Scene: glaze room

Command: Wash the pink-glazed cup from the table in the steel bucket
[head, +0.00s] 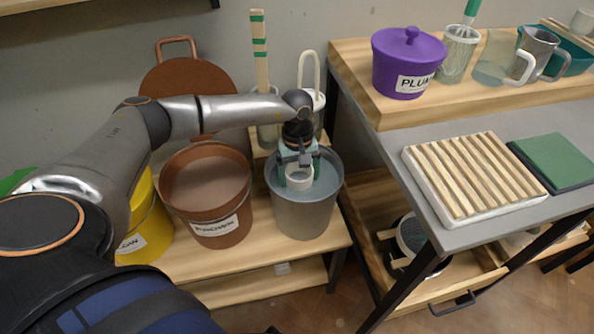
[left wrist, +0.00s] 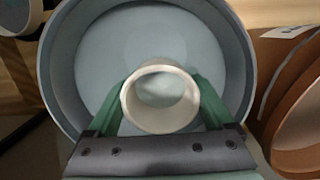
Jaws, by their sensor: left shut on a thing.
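A small pale, whitish cup (head: 299,181) is held at the mouth of the grey steel bucket (head: 302,217); no clear pink shows on it. My left gripper (head: 298,174) points down with its green fingers shut on the cup, one on each side. In the left wrist view the cup (left wrist: 160,97) shows its round opening between the fingers. The bucket's rim (left wrist: 57,70) circles it there. A smooth pale blue-grey surface, looking like water, fills the bucket. I cannot tell whether the cup touches it. My right gripper is not in view.
A brown labelled bucket (head: 207,205) and a yellow bucket (head: 147,225) stand left of the steel one on a wooden bench (head: 265,258). Tall tool jars (head: 268,133) stand behind. The table at right holds a slatted rack (head: 474,176), green pad (head: 556,160) and purple pot (head: 406,65).

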